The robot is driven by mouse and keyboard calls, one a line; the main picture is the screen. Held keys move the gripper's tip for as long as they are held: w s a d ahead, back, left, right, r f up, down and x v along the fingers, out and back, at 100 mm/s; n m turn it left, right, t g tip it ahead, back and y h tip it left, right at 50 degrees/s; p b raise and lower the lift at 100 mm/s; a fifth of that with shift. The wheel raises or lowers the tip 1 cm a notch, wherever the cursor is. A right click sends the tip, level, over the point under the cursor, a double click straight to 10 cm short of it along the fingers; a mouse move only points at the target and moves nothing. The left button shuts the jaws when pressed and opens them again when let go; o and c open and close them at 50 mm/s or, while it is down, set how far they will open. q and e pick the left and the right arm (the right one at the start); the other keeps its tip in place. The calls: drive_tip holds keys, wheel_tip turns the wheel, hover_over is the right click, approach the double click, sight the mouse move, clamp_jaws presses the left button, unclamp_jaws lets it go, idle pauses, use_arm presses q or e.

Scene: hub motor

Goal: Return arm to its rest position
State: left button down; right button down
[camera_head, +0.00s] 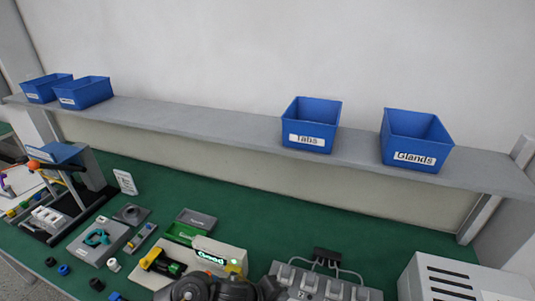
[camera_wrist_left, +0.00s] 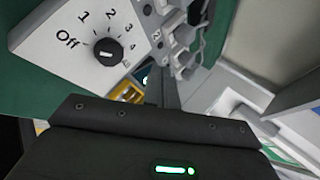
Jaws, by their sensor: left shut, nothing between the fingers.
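My left arm (camera_head: 215,289) shows as dark rounded parts at the bottom middle of the head view, in front of the green bench. My left gripper (camera_wrist_left: 167,92) shows in the left wrist view as a dark body with a green light and narrow fingers pointing up the picture. The fingers are shut and empty. Past them in that view are a white box with a dial knob (camera_wrist_left: 107,51) marked Off and numbers, and a grey slotted block (camera_wrist_left: 178,42). The right gripper is in neither view.
A shelf (camera_head: 220,130) spans the back with blue bins, including Tabs (camera_head: 311,120) and Glands (camera_head: 415,135). The green bench (camera_head: 290,225) carries a fixture with a lit green sign (camera_head: 211,256), a grey slotted block (camera_head: 315,284) and a white vented box (camera_head: 460,280).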

use_arm(q)
drive_tip(key=s+a+f+n+y, duration=0.1)
drive_tip(key=s+a+n+y, duration=0.3)
drive_tip(key=s+a+n, duration=0.8)
drive_tip(key=s+a+n+y, duration=0.4)
drive_tip(key=s+a+n, duration=0.3)
drive_tip(key=a+n, duration=0.85)
wheel_tip(320, 180, down, 33)
drive_tip(key=s+g+b, duration=0.2)
drive_tip(key=b, duration=0.4)
drive_tip(key=s+a+f+g+b, duration=0.1)
drive_tip(key=s+a+f+b, duration=0.2)
drive_tip(key=s+f, duration=1.3)
wheel_tip(320, 180, down, 3)
drive_tip(key=shift+a+r+b, duration=0.15)
drive_tip(key=shift+a+b, duration=0.05)
drive_tip(key=shift+b, duration=0.15)
